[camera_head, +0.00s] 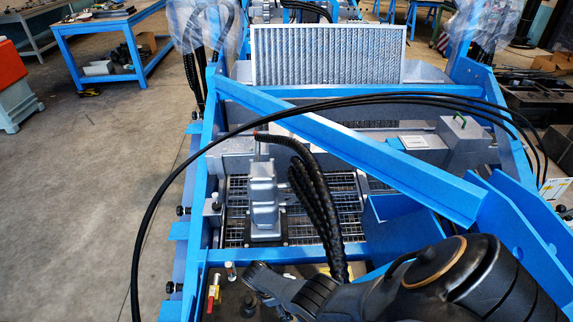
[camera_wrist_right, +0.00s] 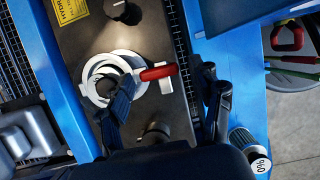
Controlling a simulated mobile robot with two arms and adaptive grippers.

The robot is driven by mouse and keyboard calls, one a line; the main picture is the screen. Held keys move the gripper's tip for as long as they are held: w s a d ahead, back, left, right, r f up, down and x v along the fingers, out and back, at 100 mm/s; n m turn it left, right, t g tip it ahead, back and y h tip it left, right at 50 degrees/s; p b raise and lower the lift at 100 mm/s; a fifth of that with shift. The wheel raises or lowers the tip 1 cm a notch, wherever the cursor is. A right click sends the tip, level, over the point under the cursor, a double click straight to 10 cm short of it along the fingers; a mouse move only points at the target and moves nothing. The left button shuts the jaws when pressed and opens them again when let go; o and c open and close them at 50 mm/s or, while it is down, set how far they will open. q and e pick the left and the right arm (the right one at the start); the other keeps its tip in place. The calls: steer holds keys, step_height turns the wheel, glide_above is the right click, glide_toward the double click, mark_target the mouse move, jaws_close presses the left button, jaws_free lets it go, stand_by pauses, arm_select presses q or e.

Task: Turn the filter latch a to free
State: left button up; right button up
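A latch with a red handle (camera_wrist_right: 157,73) and a pale ring-shaped base (camera_wrist_right: 96,82) sits on a dark plate in the right wrist view. The handle points right from the ring, with a white block just below it. My right gripper (camera_wrist_right: 166,84) is open. Its left finger overlaps the ring and its right finger is beyond the handle's red end, so the handle appears between them. I cannot tell whether either finger touches it. No label shows which latch this is. In the head view my right arm covers much of the lower right. My left gripper is not in view.
A yellow label (camera_wrist_right: 70,10) and a black knob (camera_wrist_right: 122,11) are on the dark plate. A capped fitting marked with a percentage (camera_wrist_right: 250,150) stands at lower right. In the head view, a blue diagonal beam (camera_head: 350,150) and black hoses (camera_head: 318,200) cross the machine.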

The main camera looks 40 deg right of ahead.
steer(key=v, duration=0.8)
stand_by(0.6)
stand_by(0.4)
steer(key=shift+a, duration=0.1)
